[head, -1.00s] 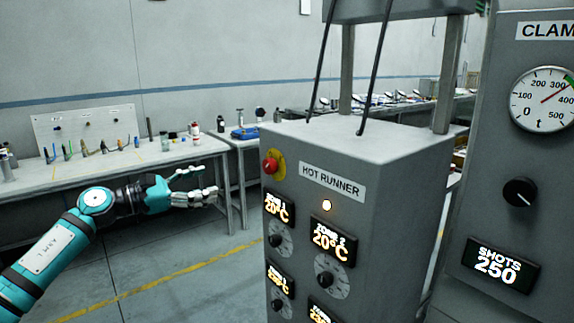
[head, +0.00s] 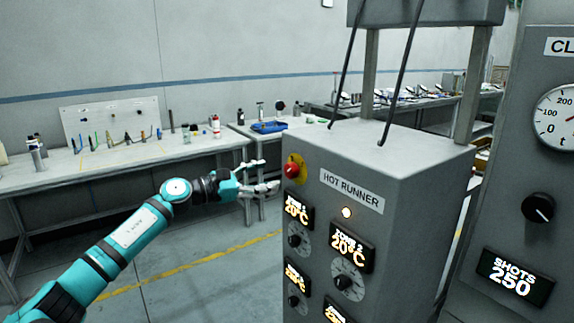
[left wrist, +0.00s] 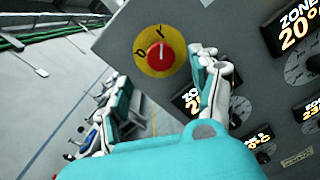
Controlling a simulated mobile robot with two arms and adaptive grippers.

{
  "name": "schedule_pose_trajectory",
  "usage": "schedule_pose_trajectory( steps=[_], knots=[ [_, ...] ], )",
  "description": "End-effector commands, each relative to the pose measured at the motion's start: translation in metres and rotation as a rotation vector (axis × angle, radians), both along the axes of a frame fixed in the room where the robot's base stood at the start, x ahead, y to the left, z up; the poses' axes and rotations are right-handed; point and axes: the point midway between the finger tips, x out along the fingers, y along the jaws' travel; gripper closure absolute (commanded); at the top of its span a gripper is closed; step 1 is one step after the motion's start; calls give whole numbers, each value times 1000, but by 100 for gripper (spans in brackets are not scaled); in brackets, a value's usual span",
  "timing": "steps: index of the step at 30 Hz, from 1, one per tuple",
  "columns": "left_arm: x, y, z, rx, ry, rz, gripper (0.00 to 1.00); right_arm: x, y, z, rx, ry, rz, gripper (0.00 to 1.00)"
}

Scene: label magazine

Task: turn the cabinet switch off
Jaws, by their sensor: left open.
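The cabinet switch is a red knob on a round yellow plate (head: 292,169), on the left side of the grey cabinet's front (head: 395,230) labelled HOT RUNNER. In the left wrist view the red knob (left wrist: 160,57) has a pale line pointing roughly up, towards the I-like mark. An O-like mark sits to its left. My left gripper (head: 269,175) is open and empty, just left of the switch, its fingers pointing towards it. In the left wrist view its fingers (left wrist: 160,85) spread on both sides below the knob; contact cannot be told. My right gripper is not in view.
A grey panel with a gauge and SHOTS display (head: 515,277) stands at right. A workbench (head: 110,168) with bottles and tools is behind my left arm. Floor between is clear.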

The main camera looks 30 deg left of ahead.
Motion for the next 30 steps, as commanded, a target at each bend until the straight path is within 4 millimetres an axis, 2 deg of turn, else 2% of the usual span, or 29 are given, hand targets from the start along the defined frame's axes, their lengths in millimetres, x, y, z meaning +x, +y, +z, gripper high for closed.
schedule_pose_trajectory(
  steps=[1, 3, 9, 12, 24, 30],
  knots=[
    [8, -5, 7, -2, -4, -1, 36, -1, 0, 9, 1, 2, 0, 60],
    [20, -11, 7, -3, -4, -1, 36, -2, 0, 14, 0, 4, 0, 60],
    [49, -25, 4, -4, -2, -2, 36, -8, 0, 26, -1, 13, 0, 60],
    [57, -29, 3, -1, -2, -1, 36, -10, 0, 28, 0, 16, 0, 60],
    [63, -32, 0, 1, 0, -2, 36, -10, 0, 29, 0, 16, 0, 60],
    [63, -32, 1, 1, 0, -1, 62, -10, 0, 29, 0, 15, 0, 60]
  ],
)
